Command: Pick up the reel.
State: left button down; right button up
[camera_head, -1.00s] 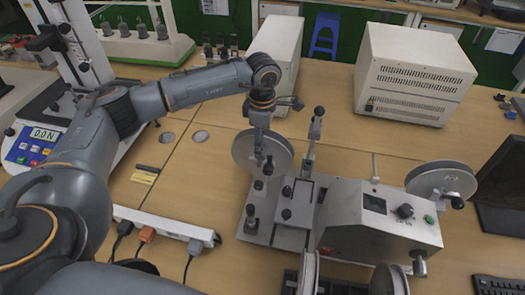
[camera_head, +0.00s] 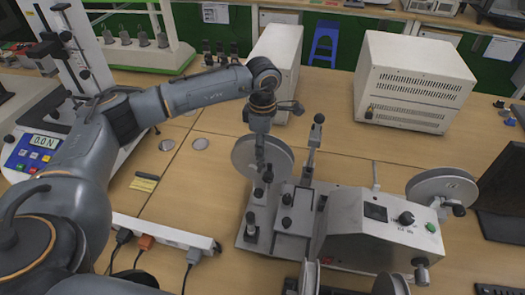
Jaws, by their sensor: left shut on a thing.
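A grey round reel (camera_head: 246,158) stands upright at the left end of a bench-top machine (camera_head: 375,225) with a grey base. My left arm comes in from the left, and its gripper (camera_head: 261,172) points down at the reel's face. The left gripper is shut on the reel; the fingers are small and dark, so the exact contact spot is hard to see. Another grey reel (camera_head: 443,188) is on the machine's right side. Two more reels (camera_head: 309,277) show partly at the bottom edge. My right gripper is not in view.
Two white boxes, a narrow one (camera_head: 277,58) and a vented one (camera_head: 412,85), stand behind. A power strip (camera_head: 165,233) with plugs lies at the lower left. A force tester (camera_head: 38,142) is at the left. A dark monitor (camera_head: 505,190) is at the right edge.

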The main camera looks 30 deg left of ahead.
pick_arm(q)
notch_tip(320, 180, up, 17)
jog(key=b, duration=0.4)
jog(key=shift+r, duration=0.15)
jog(key=shift+f+b, duration=4.25)
jog(key=shift+f, duration=2.55)
